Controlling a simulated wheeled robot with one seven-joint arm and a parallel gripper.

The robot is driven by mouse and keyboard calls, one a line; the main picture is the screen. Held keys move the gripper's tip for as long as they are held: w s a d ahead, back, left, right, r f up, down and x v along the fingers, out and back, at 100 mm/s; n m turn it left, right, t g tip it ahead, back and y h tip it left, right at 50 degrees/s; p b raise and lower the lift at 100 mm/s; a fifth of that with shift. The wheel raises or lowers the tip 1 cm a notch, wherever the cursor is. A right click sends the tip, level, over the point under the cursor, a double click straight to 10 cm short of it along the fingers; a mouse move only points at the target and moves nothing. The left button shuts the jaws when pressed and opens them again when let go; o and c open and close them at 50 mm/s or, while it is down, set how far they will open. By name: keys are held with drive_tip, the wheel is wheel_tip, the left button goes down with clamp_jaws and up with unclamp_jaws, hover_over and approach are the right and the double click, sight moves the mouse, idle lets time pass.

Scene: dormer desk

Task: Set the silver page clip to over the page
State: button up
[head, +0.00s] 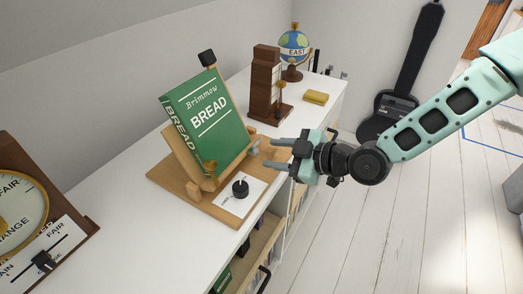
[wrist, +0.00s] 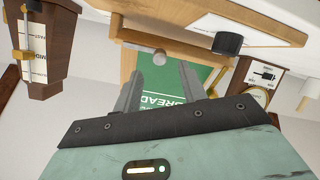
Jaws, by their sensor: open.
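The silver page clip (head: 254,148) is at the right end of the wooden book stand's ledge, beside the lower right corner of the green book (head: 208,118) rather than across its front. A brass clip (head: 210,168) stands at the lower left front of the book. My gripper (head: 272,153) is open and empty, just right of the silver clip, its fingers pointing towards it. In the wrist view, the clip's rounded silver end (wrist: 159,57) shows just beyond and between my fingertips (wrist: 160,68). I cannot tell whether they touch it.
The stand's wooden base (head: 182,187) carries a white plate with a black knob (head: 240,187). A black block (head: 207,58) tops the stand. Behind are a brown wooden metronome-like case (head: 264,85), a globe (head: 293,45) and a yellow pad (head: 316,97). A dial instrument (head: 22,205) stands left.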

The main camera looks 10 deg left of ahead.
sight(256, 152)
drive_tip(key=shift+x, duration=2.35)
clamp_jaws()
